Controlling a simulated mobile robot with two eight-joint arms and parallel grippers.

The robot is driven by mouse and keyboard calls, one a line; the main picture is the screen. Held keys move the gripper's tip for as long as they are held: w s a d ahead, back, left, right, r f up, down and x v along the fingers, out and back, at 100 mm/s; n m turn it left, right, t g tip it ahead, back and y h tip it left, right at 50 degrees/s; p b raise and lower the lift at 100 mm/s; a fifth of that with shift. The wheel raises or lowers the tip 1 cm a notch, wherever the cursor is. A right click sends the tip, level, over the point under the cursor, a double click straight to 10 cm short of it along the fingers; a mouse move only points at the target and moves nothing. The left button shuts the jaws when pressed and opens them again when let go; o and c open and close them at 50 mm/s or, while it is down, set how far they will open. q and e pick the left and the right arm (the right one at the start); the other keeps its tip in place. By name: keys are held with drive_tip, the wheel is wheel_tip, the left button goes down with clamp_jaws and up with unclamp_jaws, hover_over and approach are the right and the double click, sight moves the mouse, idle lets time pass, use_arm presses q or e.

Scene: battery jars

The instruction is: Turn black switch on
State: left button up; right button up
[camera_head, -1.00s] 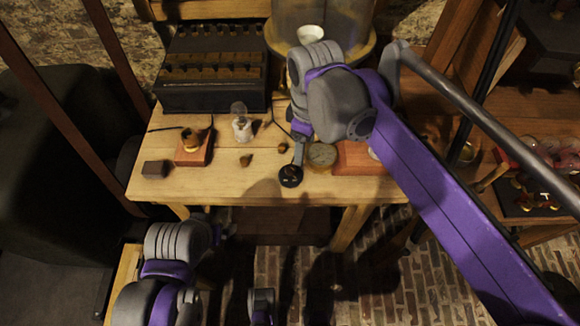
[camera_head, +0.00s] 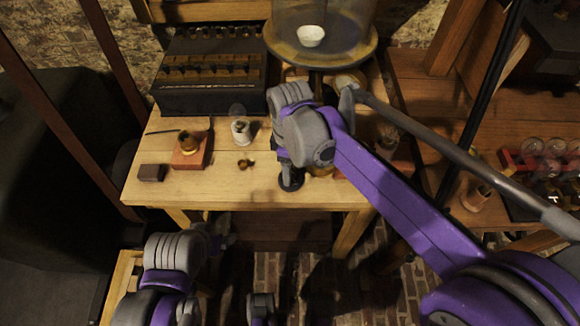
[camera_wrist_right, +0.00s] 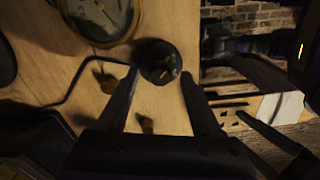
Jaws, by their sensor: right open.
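The black switch (camera_head: 290,184) is a small round black piece near the front edge of the wooden table. In the right wrist view the black switch (camera_wrist_right: 159,62) shows a small lever or contact on top. My right gripper (camera_wrist_right: 160,80) is open, with one finger on each side of the switch's near side; I cannot tell whether they touch it. In the head view the right wrist hides most of this gripper. My left arm (camera_head: 170,255) is low at the left, in front of the table; its fingers are too dark to read.
A round dial (camera_wrist_right: 105,15) lies close to the switch. A small brass piece (camera_head: 245,164), a bulb on a white base (camera_head: 240,130), a wooden block with a brass part (camera_head: 190,150) and a dark block (camera_head: 151,173) stand left. A large black battery box (camera_head: 212,85) stands behind.

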drive_tip(key=shift+f, duration=0.1)
clamp_jaws()
idle(0.3)
drive_tip(key=shift+m, duration=0.4)
drive_tip(key=m+p, duration=0.1)
drive_tip(key=m, duration=0.2)
drive_tip(key=m+p, duration=0.1)
drive_tip(key=m, duration=0.4)
drive_tip(key=m+p, duration=0.1)
drive_tip(key=m, duration=0.3)
drive_tip(key=shift+m, duration=0.4)
drive_tip(key=m, duration=0.4)
drive_tip(key=shift+d, duration=0.1)
drive_tip(key=shift+m, duration=0.3)
